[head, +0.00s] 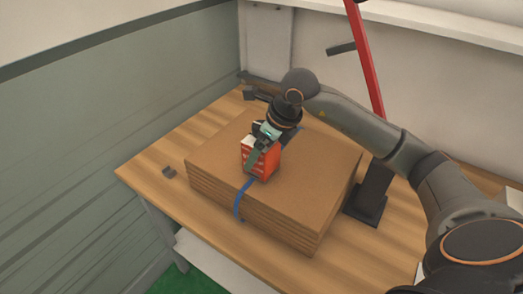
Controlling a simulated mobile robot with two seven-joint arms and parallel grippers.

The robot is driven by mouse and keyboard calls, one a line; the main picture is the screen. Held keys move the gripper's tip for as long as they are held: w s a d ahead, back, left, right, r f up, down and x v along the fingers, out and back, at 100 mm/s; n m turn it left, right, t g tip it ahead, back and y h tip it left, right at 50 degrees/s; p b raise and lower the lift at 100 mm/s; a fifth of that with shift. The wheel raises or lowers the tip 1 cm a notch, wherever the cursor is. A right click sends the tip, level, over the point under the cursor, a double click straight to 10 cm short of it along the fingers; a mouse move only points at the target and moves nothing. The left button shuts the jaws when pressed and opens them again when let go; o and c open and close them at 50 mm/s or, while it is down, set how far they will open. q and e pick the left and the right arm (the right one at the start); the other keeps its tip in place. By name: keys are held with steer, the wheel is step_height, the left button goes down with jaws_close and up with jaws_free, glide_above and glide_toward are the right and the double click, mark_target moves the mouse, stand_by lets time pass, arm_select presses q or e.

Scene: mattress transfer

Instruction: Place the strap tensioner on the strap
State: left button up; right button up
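A stack of flat brown cardboard (325,168) lies on the wooden table. A blue strap (240,200) runs down over its front edge. The orange-red strap tensioner (272,163) is over the top of the stack, at the upper end of the visible strap. I cannot tell whether it touches the strap, as its underside is hidden. My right gripper (259,151), on the arm from the right, points down at the tensioner with its fingers against it and appears closed on it. My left gripper is not in view.
A wooden table (150,165) carries the stack, with free room on its left. A dark stand (372,190) is right of the stack. A red post (364,60) rises behind. A green-grey wall (90,130) is at left.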

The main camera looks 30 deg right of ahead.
steer(key=v, duration=1.2)
